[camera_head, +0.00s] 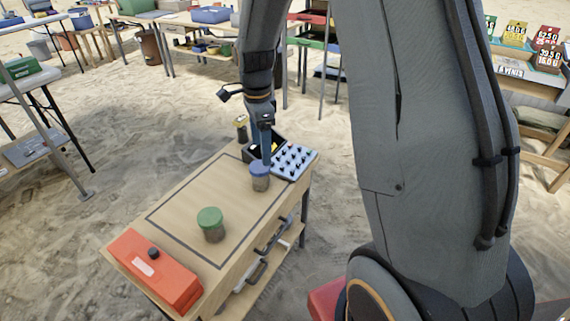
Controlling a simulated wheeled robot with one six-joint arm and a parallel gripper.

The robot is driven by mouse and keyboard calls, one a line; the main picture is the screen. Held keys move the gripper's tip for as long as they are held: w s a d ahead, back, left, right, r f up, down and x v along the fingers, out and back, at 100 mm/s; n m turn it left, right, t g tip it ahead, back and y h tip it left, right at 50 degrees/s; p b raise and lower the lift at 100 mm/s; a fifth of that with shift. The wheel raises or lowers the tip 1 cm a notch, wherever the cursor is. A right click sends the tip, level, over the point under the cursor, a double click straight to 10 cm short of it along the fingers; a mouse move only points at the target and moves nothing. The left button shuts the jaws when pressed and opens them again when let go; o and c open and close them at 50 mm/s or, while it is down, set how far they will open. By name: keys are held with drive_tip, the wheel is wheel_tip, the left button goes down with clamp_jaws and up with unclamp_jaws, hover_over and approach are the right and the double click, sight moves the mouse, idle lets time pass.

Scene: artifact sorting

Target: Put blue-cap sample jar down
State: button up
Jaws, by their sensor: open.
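The blue-cap sample jar (260,182) stands upright near the right edge of the small wooden table (178,212), beside a grey panel with black knobs. My gripper (266,155) is directly above the jar, pointing down, with its fingers at the blue cap. The gripper is open. The fingers are small in this view, and whether they touch the cap cannot be told. A green-cap jar (211,228) stands upright nearer on the same table, inside the dark outlined rectangle.
An orange-red box (152,270) fills the near end. The outlined area's left part is clear.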

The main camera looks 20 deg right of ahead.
drive_tip(key=s+d+r+n, duration=0.2)
drive_tip(key=s+n, duration=0.6)
drive_tip(key=s, duration=0.3)
drive_tip(key=s+d+r+n, duration=0.2)
drive_tip(key=s+n, duration=0.6)
drive_tip(key=s, duration=0.4)
drive_tip(key=shift+s+r+n, duration=0.2)
drive_tip(key=shift+r+n, duration=0.1)
drive_tip(key=shift+r, duration=0.55)
drive_tip(key=shift+n, duration=0.9)
drive_tip(key=a+r+p, duration=0.1)
drive_tip(key=a+p, duration=0.2)
drive_tip(key=a+r+p, duration=0.1)
drive_tip(key=a, duration=0.1)
drive_tip(key=shift+s+r, duration=0.1)
drive_tip(key=shift+r, duration=0.25)
